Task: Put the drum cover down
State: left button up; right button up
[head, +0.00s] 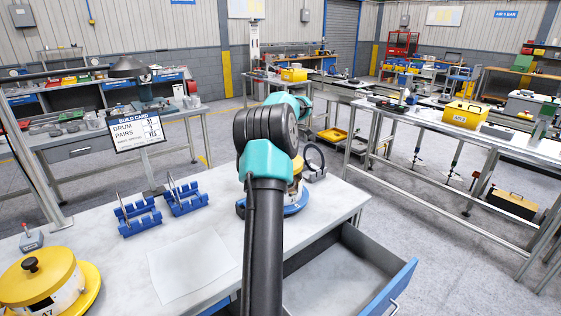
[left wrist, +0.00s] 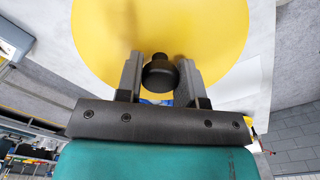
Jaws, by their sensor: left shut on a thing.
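The drum cover (left wrist: 105,40) is a broad yellow disc with a black knob (left wrist: 160,74) in the left wrist view. My left gripper (left wrist: 160,82) is shut on this knob, one finger on each side. In the head view my arm hides this gripper and most of what is under it. A yellow edge (head: 298,166) shows just right of the arm, above a round blue base (head: 296,207) on the bench. I cannot tell whether the cover touches anything below. Another yellow-covered drum (head: 38,278) marked A7 stands at the lower left on a yellow base. My right gripper is not in view.
Two blue racks (head: 139,216) (head: 186,198) with upright rods stand on the bench, left of my arm. A white sheet (head: 190,268) lies flat nearby. A dark ring-shaped part (head: 315,160) stands behind the blue base. An open drawer (head: 345,268) juts out at the front right.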

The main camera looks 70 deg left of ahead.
pick_arm(q)
jog(key=shift+w+a, duration=0.15)
jog(key=shift+a, duration=0.3)
jog(key=shift+f, duration=1.8)
jog(key=shift+f, duration=0.55)
jog(key=o, duration=1)
jog(key=shift+c, duration=0.2)
notch_tip(320, 180, up, 13)
jog(key=shift+r, duration=0.1)
